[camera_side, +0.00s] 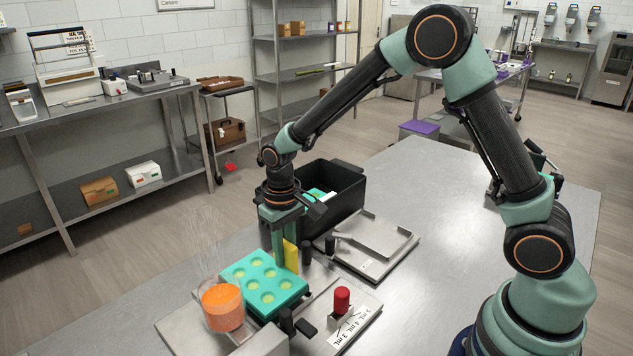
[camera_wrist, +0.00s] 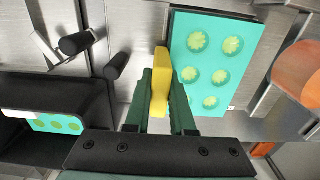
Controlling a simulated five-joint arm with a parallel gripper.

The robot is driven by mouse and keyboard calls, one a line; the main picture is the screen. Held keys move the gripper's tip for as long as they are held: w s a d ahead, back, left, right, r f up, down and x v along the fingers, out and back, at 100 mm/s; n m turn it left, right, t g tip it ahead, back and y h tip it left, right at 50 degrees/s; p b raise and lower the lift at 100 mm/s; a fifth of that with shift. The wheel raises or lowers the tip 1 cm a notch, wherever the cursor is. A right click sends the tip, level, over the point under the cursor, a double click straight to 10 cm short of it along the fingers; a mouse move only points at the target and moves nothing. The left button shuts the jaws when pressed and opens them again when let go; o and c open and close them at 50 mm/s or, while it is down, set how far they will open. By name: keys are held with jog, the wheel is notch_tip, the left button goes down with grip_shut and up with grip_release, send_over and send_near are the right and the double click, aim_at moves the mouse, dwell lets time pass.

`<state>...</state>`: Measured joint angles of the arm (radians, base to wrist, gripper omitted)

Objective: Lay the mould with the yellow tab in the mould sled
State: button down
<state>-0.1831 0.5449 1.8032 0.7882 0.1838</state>
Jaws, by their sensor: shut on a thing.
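The teal mould (camera_side: 262,284) has rows of round cavities with pale yellow-green bottoms. Its upright yellow tab (camera_side: 291,254) is at the edge nearest my gripper (camera_side: 284,250). My gripper is shut on this tab, and the wrist view shows the tab (camera_wrist: 161,82) between the fingers, with the mould (camera_wrist: 208,62) to their right. The mould looks about level over the metal base of the depositor, beside the orange-filled clear hopper (camera_side: 223,307). The mould covers much of what lies under it, so I cannot tell whether it rests in the sled or hangs just above.
A black crate (camera_side: 338,200) behind my gripper holds another teal mould with a white tab (camera_wrist: 18,114). A steel tray (camera_side: 395,250) with a black handle lies to the right. A red knob (camera_side: 342,299) stands by the mL scale.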

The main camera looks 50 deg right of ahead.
jog(key=shift+f, duration=0.15)
jog(key=shift+f, duration=0.65)
jog(key=c, duration=0.7)
grip_release()
notch_tip(320, 180, up, 11)
jog(key=shift+r, duration=0.55)
